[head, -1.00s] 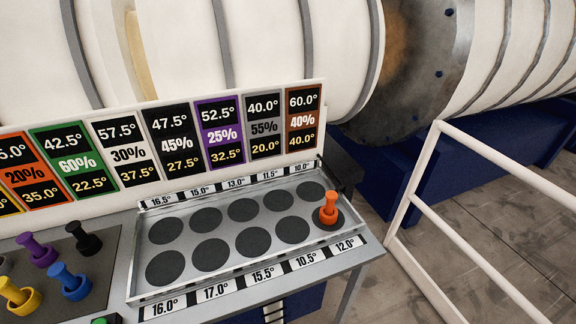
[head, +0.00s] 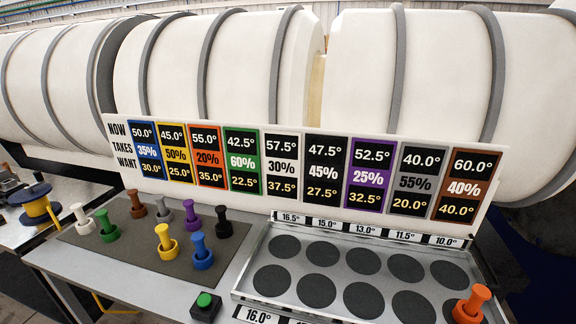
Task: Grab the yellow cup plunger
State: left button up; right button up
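The yellow cup plunger (head: 167,242) stands upright on the dark mat (head: 125,250) at the left of the table. The blue plunger (head: 202,252) stands to its right and the grey one (head: 163,212) behind it. Purple (head: 193,217), black (head: 223,222), brown (head: 136,204), green (head: 106,225) and white (head: 81,217) plungers stand around on the same mat. The orange plunger (head: 471,305) stands in the near right spot of the metal tray (head: 262,238). Neither of my grippers is in view.
A sign board (head: 119,161) with coloured number panels stands along the back edge. A green button box (head: 205,305) sits between mat and tray. A yellow and blue spool (head: 38,208) lies at the far left. Large white cylinders (head: 220,65) fill the background.

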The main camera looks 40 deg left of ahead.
aim_at(168, 250)
jog(key=u, duration=2.1)
jog(key=i+j+z, duration=0.1)
jog(key=j, duration=0.3)
jog(key=i+j+z, duration=0.1)
jog(key=j, duration=0.3)
jog(key=i+j+z, duration=0.1)
jog(key=i+j, duration=0.15)
jog(key=j, duration=0.15)
jog(key=i+j+z, duration=0.1)
jog(key=j, duration=0.35)
